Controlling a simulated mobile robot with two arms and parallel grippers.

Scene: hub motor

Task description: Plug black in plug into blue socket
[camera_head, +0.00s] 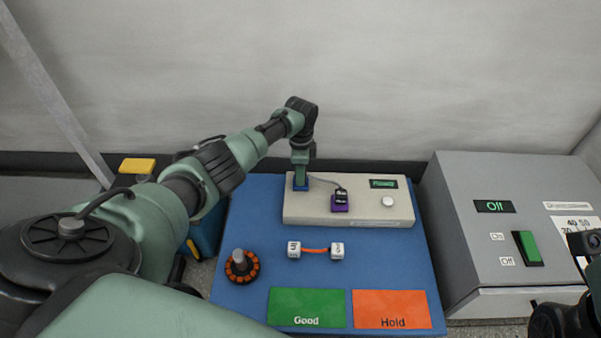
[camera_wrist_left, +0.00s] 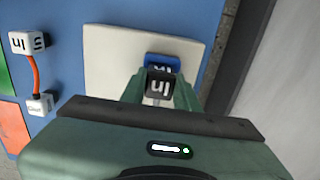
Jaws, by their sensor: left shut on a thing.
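The black In plug (camera_wrist_left: 158,86) is between the fingers of my left gripper (camera_wrist_left: 160,92), which is shut on it. The blue socket (camera_wrist_left: 178,62) shows just beyond the plug in the wrist view. In the head view my left gripper (camera_head: 300,178) points down right at the blue socket (camera_head: 300,187), on the left part of the beige panel (camera_head: 362,217). The plug is hidden there, and I cannot tell whether it is seated. A grey cable runs from my gripper to another black plug (camera_head: 342,194) at the purple socket (camera_head: 340,207).
The blue mat (camera_head: 240,210) holds two white cubes joined by an orange cord (camera_head: 315,250), an orange-black hub motor (camera_head: 241,266), a green Good area (camera_head: 306,307) and an orange Hold area (camera_head: 391,308). A grey switch box (camera_head: 470,255) stands right.

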